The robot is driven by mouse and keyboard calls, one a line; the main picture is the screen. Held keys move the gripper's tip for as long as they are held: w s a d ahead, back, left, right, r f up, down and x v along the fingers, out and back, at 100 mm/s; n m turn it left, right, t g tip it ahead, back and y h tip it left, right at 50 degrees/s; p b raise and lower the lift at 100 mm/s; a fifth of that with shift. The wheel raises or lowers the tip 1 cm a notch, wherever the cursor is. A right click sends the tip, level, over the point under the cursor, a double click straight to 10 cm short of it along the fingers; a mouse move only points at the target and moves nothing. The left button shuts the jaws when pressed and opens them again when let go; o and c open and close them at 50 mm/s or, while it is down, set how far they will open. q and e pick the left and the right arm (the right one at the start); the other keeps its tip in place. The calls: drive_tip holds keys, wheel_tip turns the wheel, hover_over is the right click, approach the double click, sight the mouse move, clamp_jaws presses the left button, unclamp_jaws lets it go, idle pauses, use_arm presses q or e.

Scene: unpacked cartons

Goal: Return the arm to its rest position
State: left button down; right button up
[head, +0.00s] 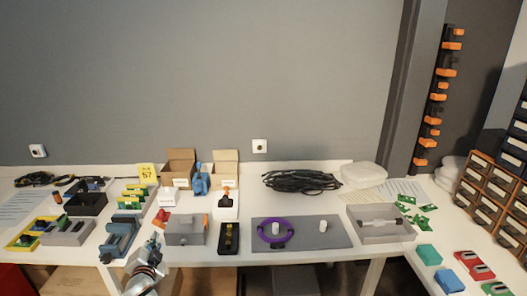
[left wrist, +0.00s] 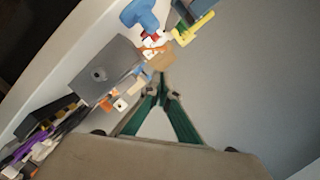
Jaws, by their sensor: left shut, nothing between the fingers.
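My left arm and gripper (head: 150,256) show at the bottom left of the head view, in front of the table's front edge and near the grey box (head: 185,231). In the left wrist view the gripper (left wrist: 163,82) has its two green-sided fingers meeting at the tips, with nothing between them. The grey box (left wrist: 107,71) and a blue vise-like tool (left wrist: 140,15) lie beyond the fingertips there. My right gripper is in neither view.
The white table (head: 335,254) carries the blue tool (head: 118,238), two open cartons (head: 180,165), a purple ring (head: 275,230) on a grey mat (head: 335,237), a black cable bundle (head: 300,180) and a grey tray (head: 380,237). Drawer bins (head: 485,185) stand at the right.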

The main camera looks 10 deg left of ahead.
use_arm(q)
drive_tip(key=s+d+f+g+h, duration=0.2)
drive_tip(key=s+d+f+h, duration=0.2)
drive_tip(key=s+d+f, duration=0.4)
drive_tip(key=s+d+f+n+g+h, duration=0.1)
drive_tip(key=s+d+f+h, duration=0.3)
drive_tip(key=s+d, duration=1.5)
drive_tip(key=s+f+g, duration=0.1)
drive_tip(key=s+f, duration=0.2)
drive_tip(key=f, duration=0.1)
drive_tip(key=shift+s+d+n+h, duration=0.2)
drive_tip(key=shift+n+h, duration=0.1)
drive_tip(key=shift+h, duration=0.1)
